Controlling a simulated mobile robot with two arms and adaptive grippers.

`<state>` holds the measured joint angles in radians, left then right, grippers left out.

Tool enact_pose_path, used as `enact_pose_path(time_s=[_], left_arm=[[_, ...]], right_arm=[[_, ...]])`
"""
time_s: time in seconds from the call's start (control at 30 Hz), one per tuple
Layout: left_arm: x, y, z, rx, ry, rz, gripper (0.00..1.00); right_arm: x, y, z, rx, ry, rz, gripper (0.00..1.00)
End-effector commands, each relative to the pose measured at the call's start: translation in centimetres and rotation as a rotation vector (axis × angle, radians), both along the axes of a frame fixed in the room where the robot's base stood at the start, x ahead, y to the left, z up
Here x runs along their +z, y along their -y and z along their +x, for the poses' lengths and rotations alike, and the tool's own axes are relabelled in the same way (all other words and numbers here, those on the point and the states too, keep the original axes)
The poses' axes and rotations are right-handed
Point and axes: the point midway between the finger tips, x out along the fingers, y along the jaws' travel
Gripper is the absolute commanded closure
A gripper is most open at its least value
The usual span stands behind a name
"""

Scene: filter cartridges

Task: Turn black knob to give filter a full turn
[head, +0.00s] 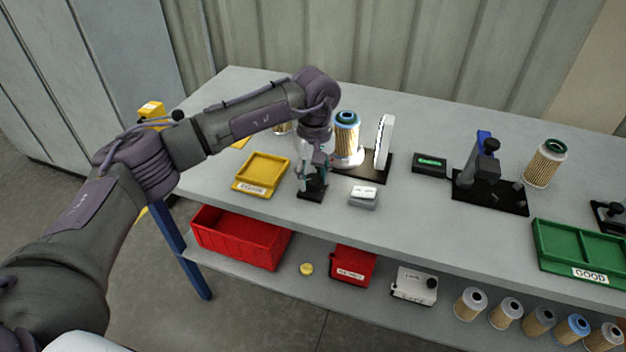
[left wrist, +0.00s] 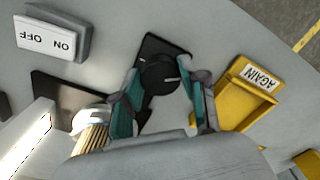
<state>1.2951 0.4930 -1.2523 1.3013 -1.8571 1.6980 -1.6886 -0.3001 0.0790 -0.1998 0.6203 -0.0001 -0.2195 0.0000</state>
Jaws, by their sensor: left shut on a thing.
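The black knob (left wrist: 158,72), with a white mark on its top, sits on a black base plate (head: 311,195) at the table's front left. My left gripper (head: 314,178) points down over it and is shut on the knob; its teal-padded fingers (left wrist: 168,80) show on either side in the left wrist view. The filter (head: 347,128), pleated tan with a blue top ring, stands upright on a white round stand behind and right of the gripper. Its pleats also show in the left wrist view (left wrist: 92,138). In the head view the knob is mostly hidden by my gripper. My right gripper is not in view.
A white light panel (head: 383,142) stands right of the filter. A yellow AGAIN tray (head: 247,187) lies left of the knob and an ON/OFF switch box (head: 363,197) lies right. Farther right are a black test stand (head: 490,200), another filter (head: 544,165) and a green GOOD tray (head: 570,262).

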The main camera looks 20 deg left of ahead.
Motion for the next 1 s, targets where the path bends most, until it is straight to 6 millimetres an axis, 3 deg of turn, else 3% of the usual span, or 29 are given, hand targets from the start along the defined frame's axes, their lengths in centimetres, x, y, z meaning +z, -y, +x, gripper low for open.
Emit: enact_pose_path(time_s=[1.0], left_arm=[[0.1,0.0,0.2,0.967,0.002,-0.001,0.92]], right_arm=[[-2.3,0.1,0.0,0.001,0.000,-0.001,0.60]])
